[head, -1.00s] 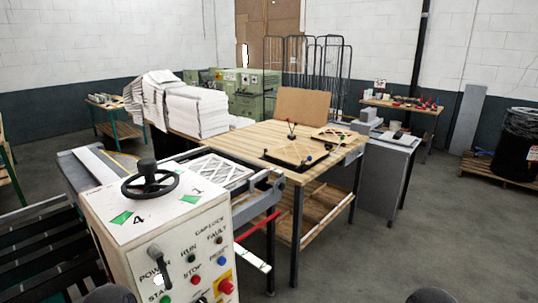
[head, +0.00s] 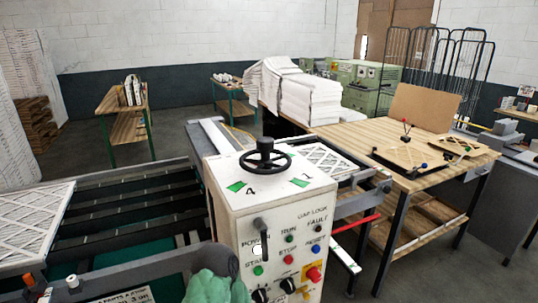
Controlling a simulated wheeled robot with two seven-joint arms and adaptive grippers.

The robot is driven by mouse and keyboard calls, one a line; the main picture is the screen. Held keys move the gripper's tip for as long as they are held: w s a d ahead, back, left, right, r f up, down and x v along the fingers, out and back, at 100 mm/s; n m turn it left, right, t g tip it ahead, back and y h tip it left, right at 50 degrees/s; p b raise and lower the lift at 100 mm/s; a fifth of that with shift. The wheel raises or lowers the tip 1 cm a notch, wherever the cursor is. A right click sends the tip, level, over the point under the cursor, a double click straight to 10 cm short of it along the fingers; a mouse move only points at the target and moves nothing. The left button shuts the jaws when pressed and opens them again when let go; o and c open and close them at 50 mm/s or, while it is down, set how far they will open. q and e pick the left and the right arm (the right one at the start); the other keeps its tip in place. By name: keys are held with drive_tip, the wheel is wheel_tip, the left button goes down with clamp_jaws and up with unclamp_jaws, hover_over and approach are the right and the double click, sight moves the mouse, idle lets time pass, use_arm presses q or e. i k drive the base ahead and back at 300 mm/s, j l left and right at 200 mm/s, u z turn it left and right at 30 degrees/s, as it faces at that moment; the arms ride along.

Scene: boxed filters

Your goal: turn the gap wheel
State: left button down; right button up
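The gap wheel is a black handwheel (head: 265,157) with a knob at its centre. It lies flat on top of the white control box (head: 275,215), in the middle of the head view. Neither of my grippers shows in the head view, and nothing touches the wheel.
A lever, buttons and dark knobs cover the box front. A conveyor frame (head: 120,205) with a framed filter (head: 30,225) extends left. A green crumpled thing (head: 208,288) is at the bottom. A wooden table (head: 455,150) with stacked white sheets (head: 312,98) stands behind, right.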

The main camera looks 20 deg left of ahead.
sight(265, 145)
drive_tip(key=k+l+u, duration=0.1)
drive_tip(key=u, duration=0.65)
